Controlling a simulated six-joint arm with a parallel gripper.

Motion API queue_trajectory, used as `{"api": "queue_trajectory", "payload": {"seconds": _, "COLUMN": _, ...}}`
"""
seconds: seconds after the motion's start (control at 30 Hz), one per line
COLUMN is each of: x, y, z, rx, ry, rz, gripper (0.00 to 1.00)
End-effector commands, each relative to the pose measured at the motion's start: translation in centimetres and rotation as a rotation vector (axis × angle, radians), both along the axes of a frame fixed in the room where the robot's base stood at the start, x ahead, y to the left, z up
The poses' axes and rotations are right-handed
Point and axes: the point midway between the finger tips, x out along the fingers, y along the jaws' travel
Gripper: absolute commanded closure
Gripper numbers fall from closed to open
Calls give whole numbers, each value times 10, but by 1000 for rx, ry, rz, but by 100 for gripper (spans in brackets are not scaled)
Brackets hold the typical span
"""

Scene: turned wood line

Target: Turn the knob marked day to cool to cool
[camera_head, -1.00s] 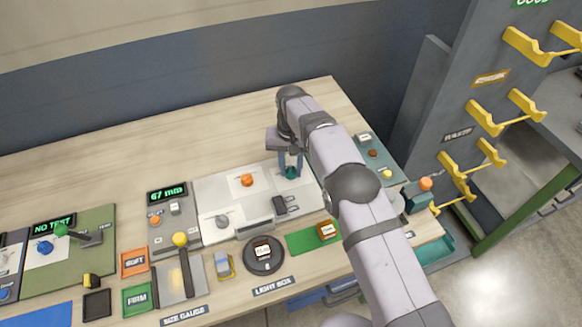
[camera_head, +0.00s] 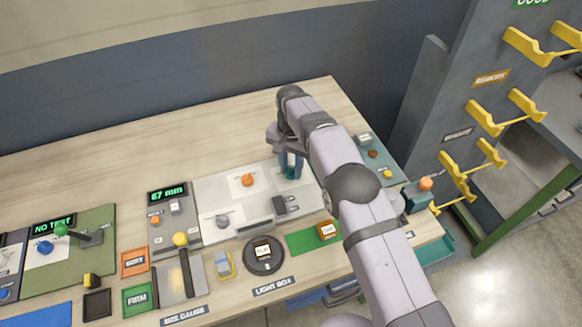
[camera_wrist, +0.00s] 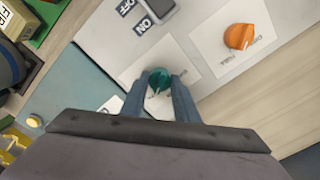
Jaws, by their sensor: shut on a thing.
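A teal knob (camera_wrist: 158,80) sits on a white label plate on the light grey panel (camera_head: 209,192). My gripper (camera_wrist: 160,92) points down at it, with its blue fingers on either side, shut on the knob. In the head view the teal knob (camera_head: 291,172) shows only partly between the fingers. The plate's lettering is partly hidden by the fingers and too small to read. An orange knob (camera_wrist: 238,37) on its own white plate stands beside it, and it also shows in the head view (camera_head: 247,180).
A grey knob (camera_head: 222,221) and a dark on/off switch (camera_head: 279,205) share the panel. A teal panel with a yellow button (camera_head: 387,174) lies to the right. Bare wood lies behind.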

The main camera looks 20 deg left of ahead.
Motion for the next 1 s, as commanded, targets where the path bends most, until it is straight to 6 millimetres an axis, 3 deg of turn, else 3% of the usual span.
{"api": "queue_trajectory", "payload": {"seconds": 0.17, "x": 2, "y": 1, "z": 3, "rx": 6, "ry": -6, "rz": -2, "gripper": 95}}
{"api": "queue_trajectory", "payload": {"seconds": 0.2, "x": 2, "y": 1, "z": 3, "rx": 6, "ry": -6, "rz": -2, "gripper": 68}}
{"api": "queue_trajectory", "payload": {"seconds": 0.27, "x": 2, "y": 1, "z": 2, "rx": 5, "ry": -5, "rz": -2, "gripper": 54}}
{"api": "queue_trajectory", "payload": {"seconds": 0.67, "x": 1, "y": 0, "z": 4, "rx": 2, "ry": -2, "rz": 0, "gripper": 54}}
{"api": "queue_trajectory", "payload": {"seconds": 1.0, "x": 1, "y": 1, "z": 45, "rx": 6, "ry": -6, "rz": -1, "gripper": 54}}
